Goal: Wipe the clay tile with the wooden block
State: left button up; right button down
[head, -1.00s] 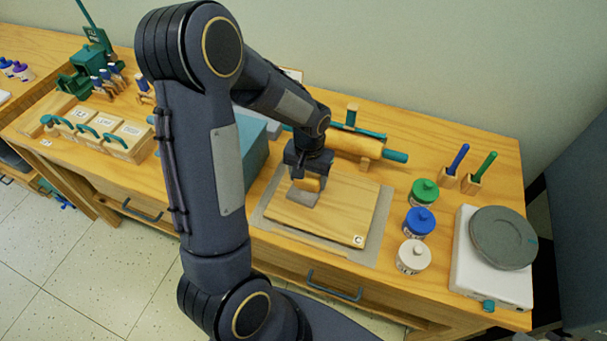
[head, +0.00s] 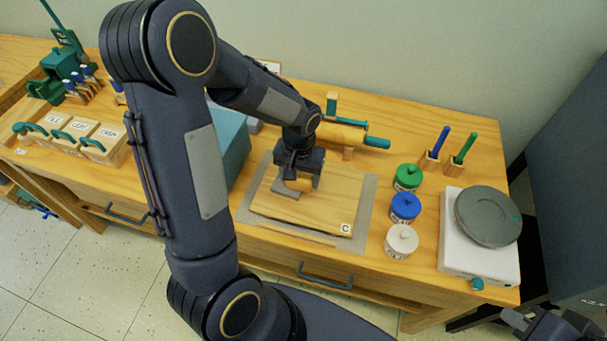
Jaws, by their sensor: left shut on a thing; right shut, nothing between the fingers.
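The clay tile (head: 320,211), a flat tan slab marked "C", lies on a grey mat (head: 366,205) on the workbench. My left gripper (head: 298,182) points down over the tile's back left part and is shut on the wooden block (head: 299,185). The block is mostly hidden by the fingers. A grey patch shows at its lower left; I cannot tell whether it is part of the block or a mark on the tile. The block is at or just above the tile; contact is unclear. My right gripper (head: 540,322) is shut and empty at the lower right, partly cut off.
Green (head: 408,177), blue (head: 405,207) and white (head: 401,241) jars stand right of the mat, before a scale (head: 480,247). A rolling pin (head: 335,133) lies behind. A teal box (head: 231,145) stands left, partly behind my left arm.

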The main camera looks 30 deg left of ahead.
aim_at(277, 177)
pick_arm(q)
jog(key=shift+s+a, duration=0.15)
jog(key=shift+a, duration=1.3)
jog(key=shift+s+a, duration=0.15)
jog(key=shift+a, duration=0.75)
jog(key=shift+s+a, duration=0.1)
jog(key=shift+a, duration=0.75)
jog(key=shift+f, duration=0.15)
jog(key=shift+w+d+f+b, duration=0.1)
jog(key=shift+d+b, duration=0.15)
jog(key=shift+d, duration=0.65)
jog(key=shift+w+d+f+b, duration=0.1)
jog(key=shift+d+b, duration=0.1)
jog(key=shift+d, duration=0.7)
jog(key=shift+c, duration=0.8)
jog(key=shift+w+d+r, duration=0.1)
jog(key=shift+w+d, duration=0.1)
jog(key=shift+d, duration=1.7)
jog(key=shift+w+a+r+p, duration=0.1)
jog(key=shift+r+p, duration=2.2)
jog(key=shift+r, duration=0.8)
